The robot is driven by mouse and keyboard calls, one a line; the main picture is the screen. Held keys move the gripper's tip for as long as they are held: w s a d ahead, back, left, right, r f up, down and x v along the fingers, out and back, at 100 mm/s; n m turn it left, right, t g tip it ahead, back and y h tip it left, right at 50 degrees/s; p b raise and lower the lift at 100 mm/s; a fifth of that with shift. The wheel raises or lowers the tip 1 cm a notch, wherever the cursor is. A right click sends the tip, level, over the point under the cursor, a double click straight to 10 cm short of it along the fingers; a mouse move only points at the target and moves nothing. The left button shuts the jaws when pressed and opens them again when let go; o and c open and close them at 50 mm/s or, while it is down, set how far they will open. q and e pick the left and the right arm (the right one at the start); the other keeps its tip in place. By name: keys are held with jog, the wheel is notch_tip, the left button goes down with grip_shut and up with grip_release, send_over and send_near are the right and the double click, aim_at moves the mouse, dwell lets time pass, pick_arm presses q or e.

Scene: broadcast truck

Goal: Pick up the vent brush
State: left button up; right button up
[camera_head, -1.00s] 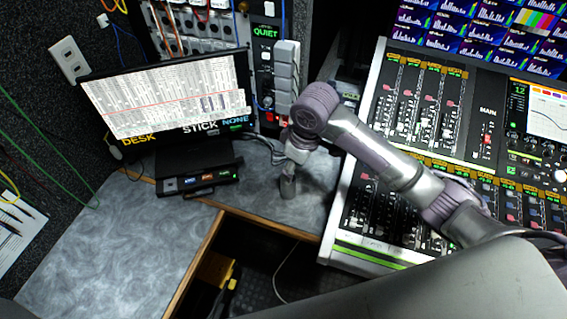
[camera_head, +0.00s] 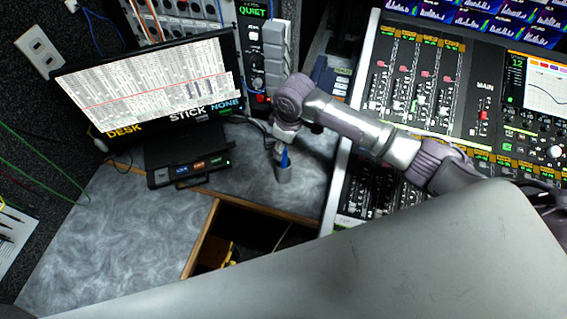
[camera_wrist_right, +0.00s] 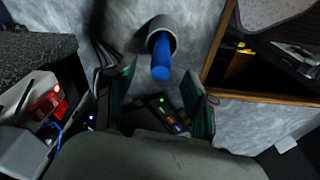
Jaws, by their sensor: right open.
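A blue handle (camera_wrist_right: 161,58), apparently the vent brush, stands in a grey cup (camera_wrist_right: 158,28) in the right wrist view. In the head view the blue handle (camera_head: 284,158) shows above the cup (camera_head: 283,173) on the grey desk. The lower part of the brush is hidden inside the cup. My right gripper (camera_wrist_right: 161,88) is open, with its two fingers apart and nothing between them. The handle's end lies just beyond the fingertips. In the head view this gripper (camera_head: 279,147) is right by the handle and partly hidden by its wrist. My left gripper is not in view.
A monitor (camera_head: 150,83) stands on the desk to the left, with a black box (camera_head: 186,170) below it. A mixing console (camera_head: 425,85) is at the right. A wood-edged opening (camera_head: 240,232) lies in front of the cup. The left desk surface (camera_head: 110,235) is clear.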

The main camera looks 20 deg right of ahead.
aim_at(284, 163)
notch_tip(284, 163, down, 2)
jog(key=shift+s+f, duration=0.1)
jog(key=shift+f, duration=0.75)
jog(key=c, duration=0.8)
jog(key=shift+c, duration=1.2)
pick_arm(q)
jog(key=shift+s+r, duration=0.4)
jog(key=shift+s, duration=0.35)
pick_arm(e)
grip_shut()
